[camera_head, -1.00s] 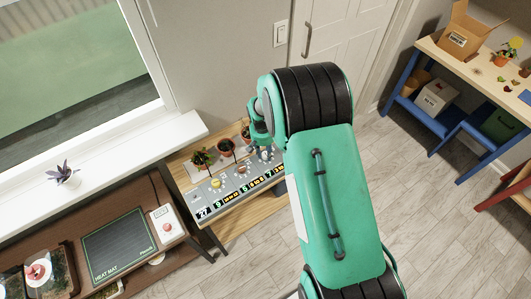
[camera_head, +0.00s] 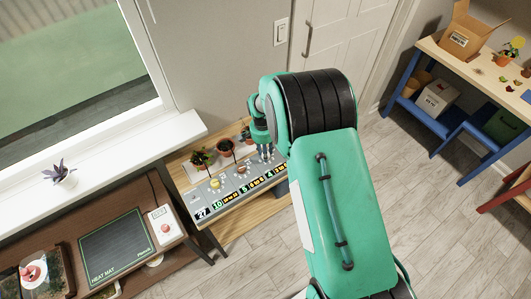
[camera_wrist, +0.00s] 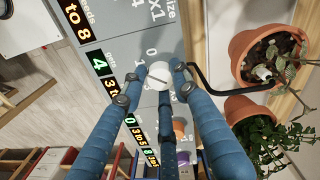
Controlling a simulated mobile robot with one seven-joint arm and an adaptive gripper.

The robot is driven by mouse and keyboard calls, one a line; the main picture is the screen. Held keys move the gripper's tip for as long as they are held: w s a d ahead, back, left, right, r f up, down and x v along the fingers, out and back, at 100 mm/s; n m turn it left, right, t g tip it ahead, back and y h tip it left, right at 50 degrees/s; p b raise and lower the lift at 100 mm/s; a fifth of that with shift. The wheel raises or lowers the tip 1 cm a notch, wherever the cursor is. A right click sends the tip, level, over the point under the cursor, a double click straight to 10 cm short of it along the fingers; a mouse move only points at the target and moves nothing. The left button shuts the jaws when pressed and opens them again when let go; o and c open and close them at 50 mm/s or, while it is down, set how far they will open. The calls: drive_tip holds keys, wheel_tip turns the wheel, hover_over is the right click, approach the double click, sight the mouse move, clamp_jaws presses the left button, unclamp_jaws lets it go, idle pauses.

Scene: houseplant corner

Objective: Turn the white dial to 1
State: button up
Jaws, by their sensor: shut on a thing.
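The white dial (camera_wrist: 158,70) is a small round knob with a dark line across its face. It sits on a grey panel (camera_wrist: 122,20) printed with numbers and lit displays. In the wrist view the blue fingertips of my gripper (camera_wrist: 161,80) are closed around the dial's rim. A "0" is printed near the dial; the other marks around it are partly hidden by the fingers. In the head view my gripper (camera_head: 265,153) reaches down to the far right part of the panel, and the dial is hidden there.
Several potted plants (camera_head: 225,147) stand along the panel's back edge. Two terracotta pots (camera_wrist: 247,108) are close to the fingers in the wrist view, with a dark curved rod (camera_wrist: 205,88) between. A heat mat (camera_head: 117,247) lies on the brown bench at left.

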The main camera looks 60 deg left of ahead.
drive_tip(key=shift+s+d+f, duration=0.2)
drive_tip(key=shift+s+f, duration=0.05)
drive_tip(key=shift+s, duration=0.05)
drive_tip(key=o, duration=1.1)
drive_tip(key=shift+r, duration=0.1)
drive_tip(key=shift+w+a, duration=0.1)
drive_tip(key=shift+w, duration=0.05)
drive_tip(key=shift+r, duration=0.15)
drive_tip(key=shift+a+r, duration=0.1)
drive_tip(key=shift+r, duration=0.1)
drive_tip(key=r, duration=1.1)
drive_tip(key=shift+a+r, duration=0.15)
drive_tip(key=shift+a, duration=0.1)
